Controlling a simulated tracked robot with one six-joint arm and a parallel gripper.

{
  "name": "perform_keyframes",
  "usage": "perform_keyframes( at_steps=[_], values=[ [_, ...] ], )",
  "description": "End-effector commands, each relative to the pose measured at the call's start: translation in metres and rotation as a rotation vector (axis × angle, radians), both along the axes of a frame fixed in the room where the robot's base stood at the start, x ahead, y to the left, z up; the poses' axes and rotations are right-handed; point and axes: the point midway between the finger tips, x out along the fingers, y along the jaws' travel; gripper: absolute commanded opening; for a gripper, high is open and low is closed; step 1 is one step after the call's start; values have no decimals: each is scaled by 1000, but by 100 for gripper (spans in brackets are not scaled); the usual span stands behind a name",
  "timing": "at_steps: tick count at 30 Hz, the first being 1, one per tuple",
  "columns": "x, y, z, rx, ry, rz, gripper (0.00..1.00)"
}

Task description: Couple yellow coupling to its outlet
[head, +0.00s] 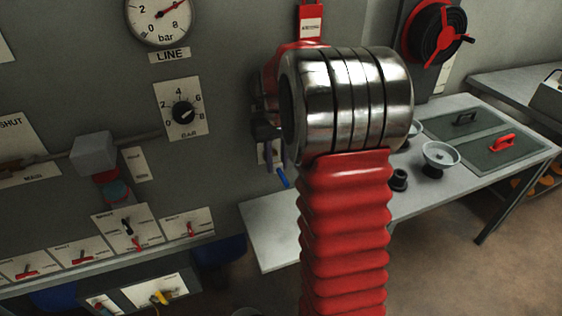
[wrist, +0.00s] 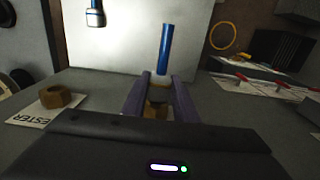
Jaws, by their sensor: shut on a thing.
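In the wrist view my gripper (wrist: 158,106) is shut on a blue rod (wrist: 165,48) with a pale collar and a yellow-brown lower part between the fingers. The rod points away from the wrist. In the head view the blue rod (head: 282,178) shows below the dark fingers, left of my arm, which hides most of the gripper. A small yellow piece (head: 159,297) sits on a white panel at the lower left of the head view. I cannot tell which piece is the yellow coupling, and I cannot identify its outlet.
A brass-coloured nut (wrist: 60,97) sits on a labelled plate at left. A yellow ring (wrist: 222,37) and a blue-and-silver fitting (wrist: 95,13) are farther off. A grey bench (head: 270,235) with bowls stands at right.

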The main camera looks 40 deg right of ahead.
Motion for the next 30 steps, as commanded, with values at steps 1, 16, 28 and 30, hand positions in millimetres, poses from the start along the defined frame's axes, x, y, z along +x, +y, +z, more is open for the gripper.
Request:
perform_keyframes(
  at_steps=[1,16,28,30],
  values=[
    [1,0,0,0,-1,0,7],
    [8,-2,0,0,0,0,7],
    [15,-5,1,-2,-4,-2,7],
    [16,-6,1,-2,-4,-3,7]
  ],
)
